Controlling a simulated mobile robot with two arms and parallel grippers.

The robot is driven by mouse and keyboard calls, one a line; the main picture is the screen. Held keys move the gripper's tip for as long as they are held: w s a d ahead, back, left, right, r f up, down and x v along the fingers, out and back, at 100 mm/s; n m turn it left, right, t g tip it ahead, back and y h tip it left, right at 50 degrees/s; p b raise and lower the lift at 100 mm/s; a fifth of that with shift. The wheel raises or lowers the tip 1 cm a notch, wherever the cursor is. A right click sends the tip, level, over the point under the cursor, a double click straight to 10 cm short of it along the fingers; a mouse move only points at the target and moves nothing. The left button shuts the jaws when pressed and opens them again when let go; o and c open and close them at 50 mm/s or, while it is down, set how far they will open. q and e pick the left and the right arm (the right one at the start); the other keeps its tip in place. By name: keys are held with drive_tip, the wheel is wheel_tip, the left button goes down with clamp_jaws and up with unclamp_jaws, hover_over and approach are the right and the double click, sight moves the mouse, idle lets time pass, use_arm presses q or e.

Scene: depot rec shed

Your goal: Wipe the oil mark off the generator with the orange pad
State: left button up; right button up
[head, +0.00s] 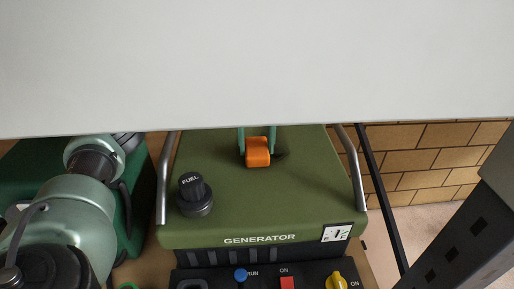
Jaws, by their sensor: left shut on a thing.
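The green generator (300,195) stands in the middle of the head view, its label facing me. The orange pad (258,153) is on or just over its top, toward the far side; I cannot tell whether it touches. My left gripper (257,142) is shut on the pad, its two pale green fingers on either side. The rest of the gripper is hidden behind a white panel. A dark patch, seemingly the oil mark (281,154), shows just right of the pad and may run under it. My right gripper is not in view.
A wide white panel (250,60) covers the top of the view. A black fuel cap (194,196) stands on the generator's left, with metal handles (350,165) at its sides.

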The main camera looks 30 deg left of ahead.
sight(255, 138)
use_arm(q)
drive_tip(key=shift+w+a+p, duration=0.35)
drive_tip(key=shift+w+a, duration=0.65)
drive_tip(key=shift+w, duration=0.3)
drive_tip(key=shift+w+a+r+p, duration=0.1)
drive_tip(key=shift+w+a+p, duration=0.45)
drive_tip(key=shift+w+a, duration=0.55)
drive_tip(key=shift+w, duration=0.3)
drive_tip(key=shift+r+p, duration=2.45)
drive_tip(key=shift+r, duration=0.45)
